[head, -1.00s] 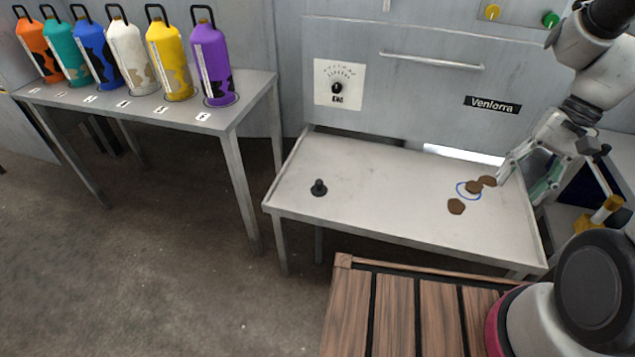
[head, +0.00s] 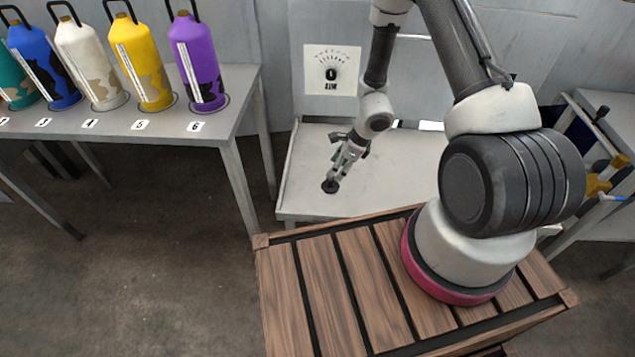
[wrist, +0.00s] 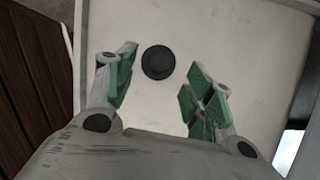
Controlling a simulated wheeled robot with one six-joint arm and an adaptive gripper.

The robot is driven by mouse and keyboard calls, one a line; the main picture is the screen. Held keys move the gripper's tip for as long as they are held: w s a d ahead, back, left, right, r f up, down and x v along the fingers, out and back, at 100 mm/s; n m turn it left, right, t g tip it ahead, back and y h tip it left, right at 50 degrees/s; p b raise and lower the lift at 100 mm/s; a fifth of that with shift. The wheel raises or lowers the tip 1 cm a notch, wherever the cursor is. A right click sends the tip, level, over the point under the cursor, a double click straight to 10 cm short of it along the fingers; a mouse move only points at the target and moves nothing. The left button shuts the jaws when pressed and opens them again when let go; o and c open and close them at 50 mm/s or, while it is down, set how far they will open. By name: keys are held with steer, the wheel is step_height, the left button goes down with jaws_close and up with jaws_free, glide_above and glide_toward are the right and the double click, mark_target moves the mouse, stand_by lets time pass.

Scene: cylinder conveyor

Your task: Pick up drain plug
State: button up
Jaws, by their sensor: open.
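The drain plug (head: 330,186) is a small black round piece with a short knob, on the light grey table (head: 300,200). In the wrist view the drain plug (wrist: 158,62) shows from above as a dark disc. My gripper (head: 338,172) is just above it in the head view, its fingers partly covering the plug. In the wrist view my gripper (wrist: 158,85) is open, with green-padded fingers on the left and right. The plug lies between the lines of the fingers, slightly beyond their middle, and nothing is held. I cannot tell the exact height gap.
Numbered bottles, among them a purple one (head: 197,62) and a yellow one (head: 141,62), stand on a side table (head: 225,110) at left. A dial panel (head: 332,70) is on the wall behind. A slatted wooden surface (head: 310,280) lies in front.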

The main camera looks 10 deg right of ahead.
mark_target(331, 183)
steer(key=x, duration=0.7)
steer(key=shift+w+d+f, duration=0.15)
steer(key=shift+d+f, duration=0.05)
steer(key=shift+f, duration=0.2)
steer(key=c, duration=1.2)
